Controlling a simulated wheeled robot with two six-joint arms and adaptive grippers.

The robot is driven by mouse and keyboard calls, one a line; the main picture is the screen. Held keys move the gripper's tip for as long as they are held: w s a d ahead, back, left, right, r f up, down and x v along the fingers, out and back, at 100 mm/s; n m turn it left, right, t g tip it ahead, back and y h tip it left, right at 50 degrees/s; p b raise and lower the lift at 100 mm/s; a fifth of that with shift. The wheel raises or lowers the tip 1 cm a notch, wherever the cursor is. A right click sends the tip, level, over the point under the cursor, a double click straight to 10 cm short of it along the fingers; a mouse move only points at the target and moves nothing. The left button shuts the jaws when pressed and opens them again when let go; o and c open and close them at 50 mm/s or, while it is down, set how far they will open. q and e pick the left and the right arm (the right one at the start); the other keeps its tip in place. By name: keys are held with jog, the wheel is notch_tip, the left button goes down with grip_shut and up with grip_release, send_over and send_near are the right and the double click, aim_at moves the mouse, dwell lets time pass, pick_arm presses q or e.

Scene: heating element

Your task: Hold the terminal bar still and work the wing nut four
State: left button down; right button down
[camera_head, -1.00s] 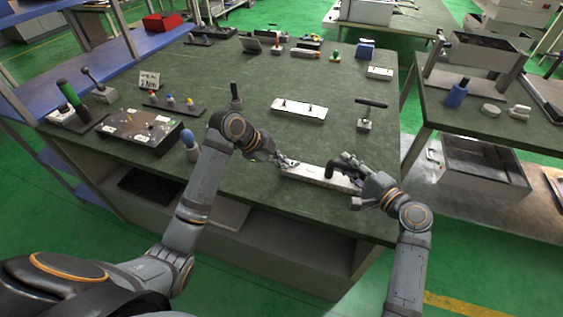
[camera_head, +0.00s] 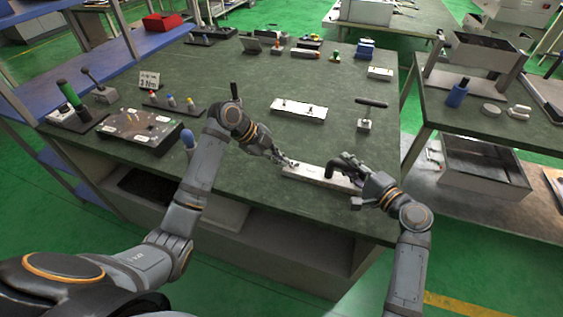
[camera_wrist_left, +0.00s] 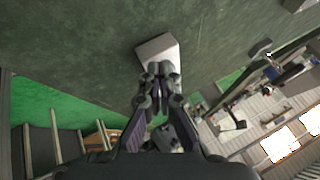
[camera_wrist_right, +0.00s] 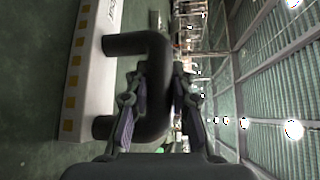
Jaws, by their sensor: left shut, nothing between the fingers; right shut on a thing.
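The white terminal bar (camera_head: 305,173) lies near the front edge of the green bench; its end shows in the left wrist view (camera_wrist_left: 151,50). A black U-shaped handle (camera_wrist_right: 136,43) stands out from the bar. My right gripper (camera_wrist_right: 158,82) is shut on this handle; it is at the bar's right part in the head view (camera_head: 352,175). My left gripper (camera_head: 291,163) is shut and empty at the bar's left end. Its fingertips (camera_wrist_left: 162,70) overlap the bar's end in the left wrist view. I cannot make out the wing nut there; the fingers may hide it.
Another white bar with small posts (camera_head: 299,110) lies mid-bench. A T-handled tool (camera_head: 366,116) stands right of it. A dark panel with knobs (camera_head: 138,130) and a rack of coloured pieces (camera_head: 171,104) are at the left. Bare bench surrounds the held bar.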

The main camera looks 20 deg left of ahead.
pick_arm(q)
jog(key=shift+w+a, duration=0.2)
jog(key=shift+w, duration=0.95)
jog(key=shift+w+d, duration=0.25)
jog(key=shift+w, duration=0.25)
jog(key=shift+w+d, duration=0.2)
jog(key=shift+w, duration=0.25)
jog(key=shift+w+d+m+g, duration=0.15)
jog(key=shift+w+m+g, duration=0.1)
jog(key=shift+m+g, duration=0.25)
jog(key=m+g, duration=0.1)
jog(key=m, duration=0.1)
jog(key=d+m+g, duration=0.1)
jog(key=m+g+h, duration=0.1)
jog(key=m, duration=0.1)
jog(key=shift+w+d+m, duration=0.3)
jog(key=shift+w+d, duration=0.05)
jog(key=shift+w, duration=0.05)
jog(key=shift+d+m+g+y, duration=0.15)
jog(key=shift+d+m+g, duration=0.15)
jog(key=shift+m+g, duration=0.5)
jog(key=shift+d+m+g+y, duration=0.2)
jog(key=shift+m+g, duration=0.3)
jog(key=shift+m, duration=0.6)
jog(key=shift+d, duration=0.15)
jog(key=shift+s+d+m+g, duration=0.1)
jog(key=shift+m+g, duration=0.2)
jog(key=shift+m, duration=0.3)
